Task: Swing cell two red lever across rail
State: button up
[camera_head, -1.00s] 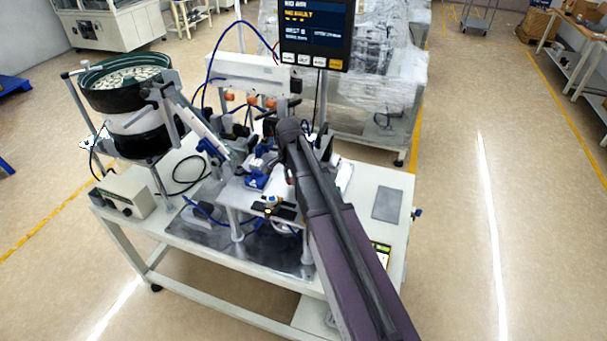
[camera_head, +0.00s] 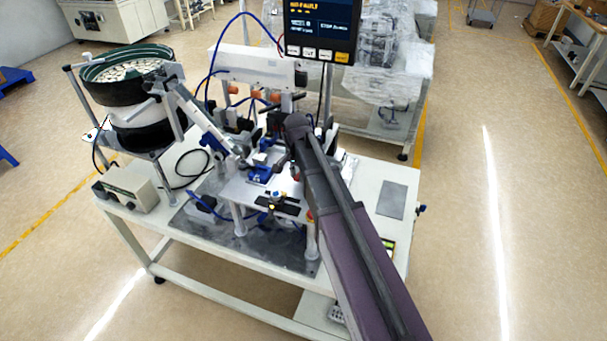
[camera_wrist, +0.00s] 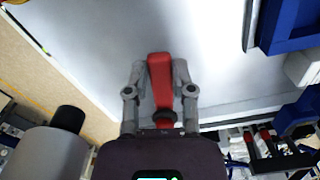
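The red lever (camera_wrist: 160,72) shows in the wrist view as a flat upright bar with a dark round knob at its near end. It lies between the two fingers of my gripper (camera_wrist: 160,80). The fingertips appear to press its two sides, with no clear gap. In the head view my arm hides the gripper and the lever. The rail cannot be made out surely in either view. The bowl-feeder cell (camera_head: 262,185) stands on a white bench, my arm reaching over it from the lower right.
A green-rimmed bowl feeder (camera_head: 127,85) with many small parts stands at the bench's left. A controller box (camera_head: 128,187) sits below it. A screen (camera_head: 320,28) hangs above the cell. In the wrist view, blue blocks (camera_wrist: 285,25) lie right and a grey cylinder (camera_wrist: 45,153) lower left.

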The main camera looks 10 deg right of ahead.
jog(key=o, duration=0.4)
jog(key=shift+s+a, duration=0.1)
